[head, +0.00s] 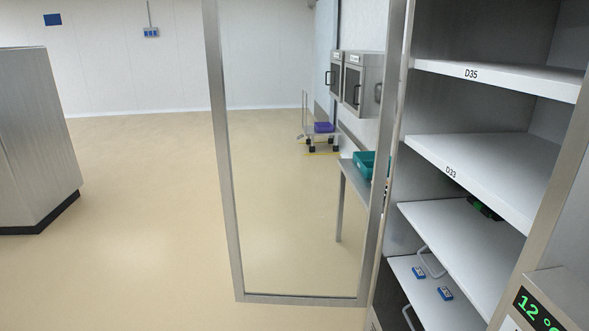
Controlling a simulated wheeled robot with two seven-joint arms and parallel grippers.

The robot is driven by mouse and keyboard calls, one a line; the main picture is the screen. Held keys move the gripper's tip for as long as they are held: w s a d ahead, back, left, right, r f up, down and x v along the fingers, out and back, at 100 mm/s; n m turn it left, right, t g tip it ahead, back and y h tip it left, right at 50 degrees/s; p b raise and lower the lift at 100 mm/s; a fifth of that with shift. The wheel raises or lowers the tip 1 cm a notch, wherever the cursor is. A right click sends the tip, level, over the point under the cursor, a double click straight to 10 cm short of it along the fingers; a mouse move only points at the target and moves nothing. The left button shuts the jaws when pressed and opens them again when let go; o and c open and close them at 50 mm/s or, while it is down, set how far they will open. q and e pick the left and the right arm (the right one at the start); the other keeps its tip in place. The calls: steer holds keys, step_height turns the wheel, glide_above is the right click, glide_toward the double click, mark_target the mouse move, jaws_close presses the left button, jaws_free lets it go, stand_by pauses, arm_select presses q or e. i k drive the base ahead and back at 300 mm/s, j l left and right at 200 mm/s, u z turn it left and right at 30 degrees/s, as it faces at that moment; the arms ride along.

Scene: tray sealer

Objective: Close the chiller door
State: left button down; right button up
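The chiller door (227,170) is a tall clear panel in a metal frame. It stands wide open at the left side of the chiller, and the floor and back wall show through it. Its lower edge (300,299) is in view; its top is cut off. The chiller (553,190) fills the right side, with its white shelves exposed, including those labelled D35 (520,79) and D33 (480,172). A display (537,311) at the lower right shows green figures starting with 12. Neither of my grippers is in view.
Blue-labelled items (445,293) lie on a lower shelf. Behind the door are a table with a teal bin (364,164), a cart with a purple item (323,127) and wall cabinets (362,84). A metal cabinet (35,140) stands left. The floor between is clear.

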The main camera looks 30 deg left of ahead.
mark_target(396, 9)
steer(key=i+j+u, duration=0.45)
steer(key=j, duration=0.15)
steer(key=i+j+u, duration=0.3)
steer(key=j+u, duration=0.2)
steer(key=i+j+u, duration=0.75)
steer(key=i, duration=0.6)
steer(key=i+u, duration=0.3)
steer(key=i, duration=0.55)
steer(key=i+z, duration=0.25)
steer(key=z, duration=0.2)
steer(key=i+z, duration=0.25)
steer(key=z, duration=0.2)
steer(key=i+j+z, duration=0.1)
steer(key=i+z, duration=0.15)
steer(key=z, duration=0.15)
steer(key=i+j+z, duration=0.15)
steer(key=z, duration=0.3)
steer(key=i+z, duration=0.15)
steer(key=z, duration=0.3)
steer(key=i+z, duration=0.15)
steer(key=z, duration=0.35)
steer(key=i+j+z, duration=0.1)
steer(key=z, duration=0.35)
steer(key=i+j+z, duration=0.1)
steer(key=z, duration=0.35)
